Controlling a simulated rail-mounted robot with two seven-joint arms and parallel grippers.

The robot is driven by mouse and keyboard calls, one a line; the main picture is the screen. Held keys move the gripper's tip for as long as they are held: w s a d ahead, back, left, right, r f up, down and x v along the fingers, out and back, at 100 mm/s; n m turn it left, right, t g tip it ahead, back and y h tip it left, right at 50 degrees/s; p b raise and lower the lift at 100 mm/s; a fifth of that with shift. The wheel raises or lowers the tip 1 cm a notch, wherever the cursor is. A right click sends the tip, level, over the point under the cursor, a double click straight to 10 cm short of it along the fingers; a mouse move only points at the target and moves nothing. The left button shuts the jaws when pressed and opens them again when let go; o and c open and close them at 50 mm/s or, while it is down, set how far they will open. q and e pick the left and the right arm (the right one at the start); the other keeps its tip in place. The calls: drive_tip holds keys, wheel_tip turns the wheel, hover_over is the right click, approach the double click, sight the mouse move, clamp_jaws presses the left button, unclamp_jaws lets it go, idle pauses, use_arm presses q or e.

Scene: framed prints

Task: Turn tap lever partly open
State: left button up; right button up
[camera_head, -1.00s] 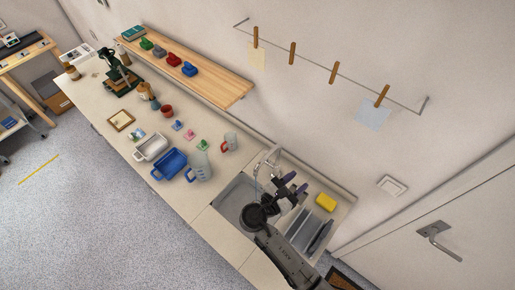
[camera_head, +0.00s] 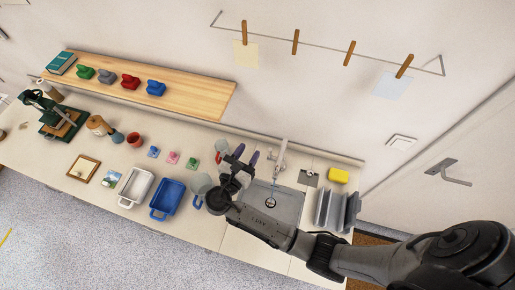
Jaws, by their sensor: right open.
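The tap (camera_head: 280,158) is a slim metal fixture at the back edge of the sink (camera_head: 288,204), against the wall side. Its lever is too small to tell apart from the spout, so its angle is unclear. My right gripper (camera_head: 243,155) is open and empty, with its fingers pointing toward the wall, just left of the tap. A gap shows between the gripper and the tap. The gripper and wrist cover part of the counter and the sink's left edge. My left gripper is not in view.
A grey rack (camera_head: 332,209) and yellow sponge (camera_head: 338,175) lie right of the sink. A wooden shelf (camera_head: 190,98) and clipped line (camera_head: 325,53) are on the wall.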

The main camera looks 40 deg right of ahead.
wheel_tip(320, 180, down, 4)
drive_tip(key=s+d+b, duration=0.1)
drive_tip(key=s+b, duration=0.1)
use_arm(q)
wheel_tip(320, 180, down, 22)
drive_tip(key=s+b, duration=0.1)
drive_tip(key=b, duration=1.7)
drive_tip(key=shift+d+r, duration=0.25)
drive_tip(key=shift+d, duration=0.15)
use_arm(e)
hover_over(269, 157)
wheel_tip(269, 157, down, 17)
drive_tip(key=shift+d+f, duration=0.1)
drive_tip(key=shift+c, duration=0.2)
clamp_jaws()
